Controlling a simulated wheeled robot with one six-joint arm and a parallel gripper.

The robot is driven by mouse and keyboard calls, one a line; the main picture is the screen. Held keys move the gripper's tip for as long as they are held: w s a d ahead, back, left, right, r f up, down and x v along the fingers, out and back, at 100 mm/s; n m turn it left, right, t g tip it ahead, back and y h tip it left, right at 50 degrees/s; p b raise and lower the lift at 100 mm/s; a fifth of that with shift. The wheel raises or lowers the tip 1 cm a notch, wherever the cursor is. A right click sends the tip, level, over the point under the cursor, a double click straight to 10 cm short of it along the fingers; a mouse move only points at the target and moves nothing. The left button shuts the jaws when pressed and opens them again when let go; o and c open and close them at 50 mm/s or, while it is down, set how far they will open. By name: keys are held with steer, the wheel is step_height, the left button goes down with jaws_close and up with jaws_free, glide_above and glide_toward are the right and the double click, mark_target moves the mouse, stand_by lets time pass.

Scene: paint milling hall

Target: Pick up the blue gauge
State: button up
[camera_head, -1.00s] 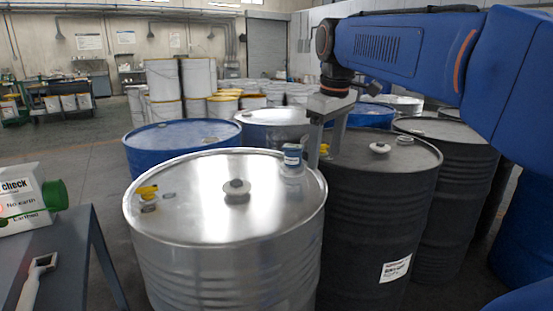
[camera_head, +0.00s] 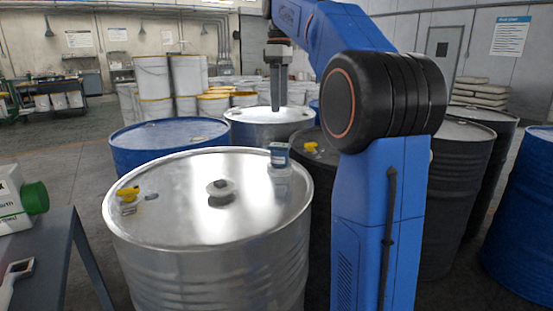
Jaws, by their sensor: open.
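The blue gauge (camera_head: 279,154) is a small blue block with a pale front. It stands on the steel drum (camera_head: 185,270), near the right rear edge of its lid. My gripper (camera_head: 276,106) points down, high behind the gauge in the picture and apart from it. It is open and seen nearly edge-on, so one finger hides the other. Nothing shows between the fingers.
Blue drum (camera_head: 165,155) and dark drums (camera_head: 460,200) stand close around. A grey table (camera_head: 50,245) holds a green-capped container (camera_head: 15,205) at left.

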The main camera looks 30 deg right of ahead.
mark_target(280, 145)
step_height(280, 145, down, 16)
steer(key=shift+r, duration=0.2)
steer(key=c, duration=1.4)
step_height(280, 145, up, 21)
steer(key=shift+r, duration=0.1)
steer(key=shift+c, duration=0.4)
